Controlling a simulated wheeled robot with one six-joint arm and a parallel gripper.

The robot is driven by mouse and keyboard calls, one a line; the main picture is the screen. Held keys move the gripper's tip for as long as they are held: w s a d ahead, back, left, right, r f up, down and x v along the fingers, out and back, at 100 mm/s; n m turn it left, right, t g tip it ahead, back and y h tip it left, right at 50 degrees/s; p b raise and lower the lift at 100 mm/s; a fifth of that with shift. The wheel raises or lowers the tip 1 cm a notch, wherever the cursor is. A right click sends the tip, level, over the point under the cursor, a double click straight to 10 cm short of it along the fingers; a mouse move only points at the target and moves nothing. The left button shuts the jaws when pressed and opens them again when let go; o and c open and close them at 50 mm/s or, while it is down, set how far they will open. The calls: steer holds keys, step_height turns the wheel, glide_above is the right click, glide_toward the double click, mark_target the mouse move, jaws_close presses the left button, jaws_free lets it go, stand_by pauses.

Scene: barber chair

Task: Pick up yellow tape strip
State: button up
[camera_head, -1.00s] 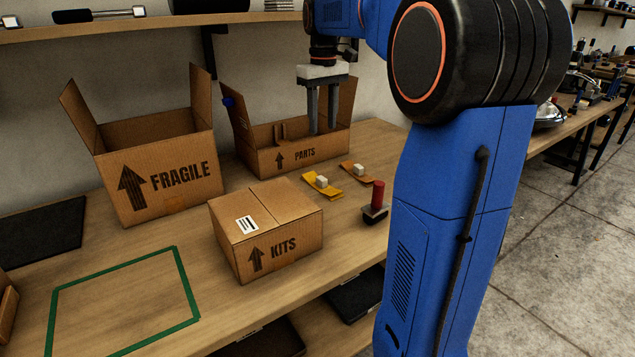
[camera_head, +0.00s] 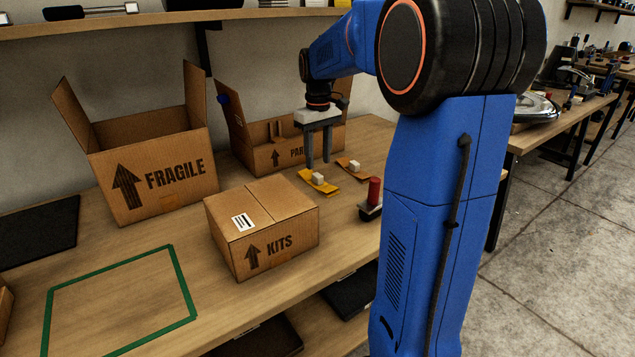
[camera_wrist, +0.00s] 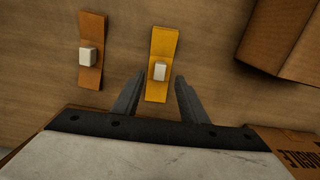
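The yellow tape strip (camera_head: 309,178) lies flat on the table behind the KITS box, with a small white block (camera_head: 318,178) on it. My gripper (camera_head: 318,170) is open and empty, pointing down above the table close to the strip. In the wrist view the yellow tape strip (camera_wrist: 162,45) runs up from between the two fingertips of my gripper (camera_wrist: 158,86). Its near end lies between the fingers, and its white block (camera_wrist: 159,71) shows just beyond the tips. I cannot tell the exact height of the fingers above the strip.
An orange tape strip (camera_head: 343,163) with a white block lies beside the yellow one. A red-handled stamp (camera_head: 374,191) stands near the table's front edge. The KITS box (camera_head: 290,250), the open PARTS box (camera_head: 250,158) and the open FRAGILE box (camera_head: 200,190) stand around.

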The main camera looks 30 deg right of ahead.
mark_target(318, 175)
steer(key=shift+w+f, duration=0.15)
steer(key=shift+f, duration=2.4)
jaws_close()
